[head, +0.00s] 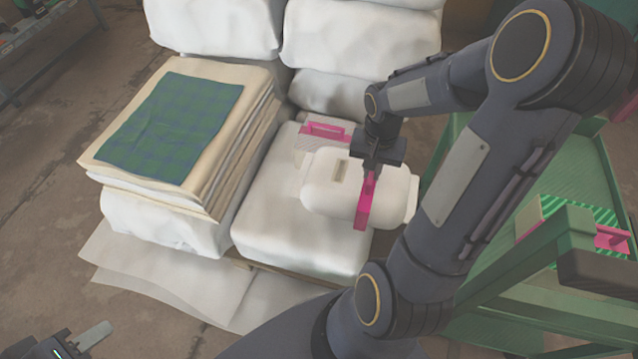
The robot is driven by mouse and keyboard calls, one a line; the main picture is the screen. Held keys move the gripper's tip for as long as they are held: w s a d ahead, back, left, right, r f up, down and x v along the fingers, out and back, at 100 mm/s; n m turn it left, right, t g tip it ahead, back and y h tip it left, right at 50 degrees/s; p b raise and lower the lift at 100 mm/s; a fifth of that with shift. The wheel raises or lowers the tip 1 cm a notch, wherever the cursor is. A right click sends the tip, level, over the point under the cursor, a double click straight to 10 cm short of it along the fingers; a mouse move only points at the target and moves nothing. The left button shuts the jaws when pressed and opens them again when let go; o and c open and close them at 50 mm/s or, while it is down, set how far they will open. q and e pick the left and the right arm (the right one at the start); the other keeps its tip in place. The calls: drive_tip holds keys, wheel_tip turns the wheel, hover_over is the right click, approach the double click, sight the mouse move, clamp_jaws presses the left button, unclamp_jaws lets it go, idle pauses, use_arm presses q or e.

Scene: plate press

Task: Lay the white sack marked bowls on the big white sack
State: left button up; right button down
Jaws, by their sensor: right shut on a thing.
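A small white sack (327,190) with a tan label hangs or lies at the right part of the big white sack (275,225); the label's word is too small to read. My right gripper (367,190) comes down from above and is shut on the pink handle strip of this sack. I cannot tell whether the sack touches the big sack below. The big sack lies flat on the pallet, its left part bare. My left gripper (85,342) is only partly in view at the bottom left corner, away from the sacks; its jaw opening cannot be told.
A grey striped packet with a pink handle (325,130) lies behind the held sack. A cloth-topped stack (175,125) stands left. Large white sacks (350,45) are piled behind. A green cart (520,275) at right carries a green striped packet with pink handle (611,238).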

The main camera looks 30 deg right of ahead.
sight(335, 165)
drive_tip(key=shift+w+a+f, duration=0.1)
drive_tip(key=shift+w+f, duration=0.25)
drive_tip(key=shift+w, duration=0.05)
drive_tip(key=w+a+f+b, duration=0.1)
drive_tip(key=w, duration=0.1)
drive_tip(key=w+a+f+b, duration=0.1)
drive_tip(key=w+a, duration=0.1)
drive_tip(key=w+a+f+b, duration=0.1)
drive_tip(key=w+f, duration=0.1)
drive_tip(key=w, duration=0.1)
drive_tip(key=shift+a+b, duration=0.3)
drive_tip(key=shift+a, duration=0.05)
drive_tip(key=w+f, duration=0.1)
drive_tip(key=w+a+f+b, duration=0.1)
drive_tip(key=f, duration=0.1)
drive_tip(key=w+a+f+b, duration=0.1)
drive_tip(key=shift+w+f, duration=0.15)
drive_tip(key=shift+w+a+f+b, duration=0.15)
drive_tip(key=shift+w+f+b, duration=0.05)
drive_tip(key=shift+f+b, duration=0.15)
drive_tip(key=shift+w+a+f+b, duration=0.15)
drive_tip(key=shift+f+b, duration=0.45)
drive_tip(key=shift+f, duration=1.05)
drive_tip(key=shift+f, duration=0.2)
drive_tip(key=c, duration=1.5)
unclamp_jaws()
